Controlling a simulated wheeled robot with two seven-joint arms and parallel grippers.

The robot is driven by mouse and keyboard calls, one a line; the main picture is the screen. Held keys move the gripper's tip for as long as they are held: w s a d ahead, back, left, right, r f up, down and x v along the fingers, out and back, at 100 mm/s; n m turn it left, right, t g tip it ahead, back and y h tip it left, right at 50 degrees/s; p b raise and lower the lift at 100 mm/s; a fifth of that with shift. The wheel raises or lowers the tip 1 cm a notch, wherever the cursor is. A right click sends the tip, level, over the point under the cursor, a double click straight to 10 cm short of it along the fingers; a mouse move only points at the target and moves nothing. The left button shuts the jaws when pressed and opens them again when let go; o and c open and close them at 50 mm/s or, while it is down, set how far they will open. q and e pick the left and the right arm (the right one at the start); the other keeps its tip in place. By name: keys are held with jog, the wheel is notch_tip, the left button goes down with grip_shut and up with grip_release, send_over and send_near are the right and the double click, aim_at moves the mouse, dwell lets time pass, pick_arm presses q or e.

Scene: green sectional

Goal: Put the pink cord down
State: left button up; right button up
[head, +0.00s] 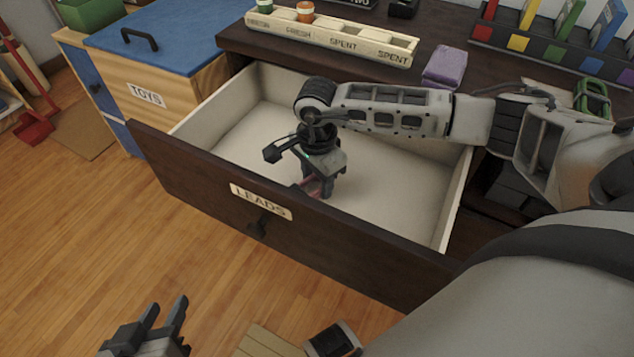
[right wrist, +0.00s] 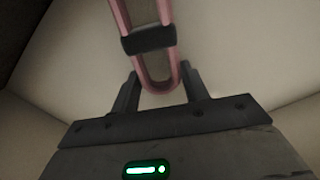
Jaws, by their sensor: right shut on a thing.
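The pink cord (right wrist: 158,86) is a folded loop with a black band around it in the right wrist view. My right gripper (right wrist: 160,78) is shut on it, with a finger on each side of the loop's end. In the head view the right gripper (head: 318,188) points down inside the open drawer labelled LEADS (head: 200,190), near its front wall. Only a little pink shows there; the arm and gripper hide the rest. I cannot tell whether the cord touches the drawer floor. My left gripper (head: 168,318) is open and empty, low over the wooden floor.
The drawer's pale inside looks otherwise empty. A wooden battery tray (head: 330,38) and a purple folded cloth (head: 444,67) lie on the dark top behind it. A TOYS chest (head: 160,60) with a blue lid stands at the left. Wooden floor is open at the front left.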

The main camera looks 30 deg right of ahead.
jog(key=shift+f, duration=0.65)
jog(key=o, duration=1)
pick_arm(q)
jog(key=shift+s+d+r, duration=0.1)
jog(key=shift+s+r, duration=0.1)
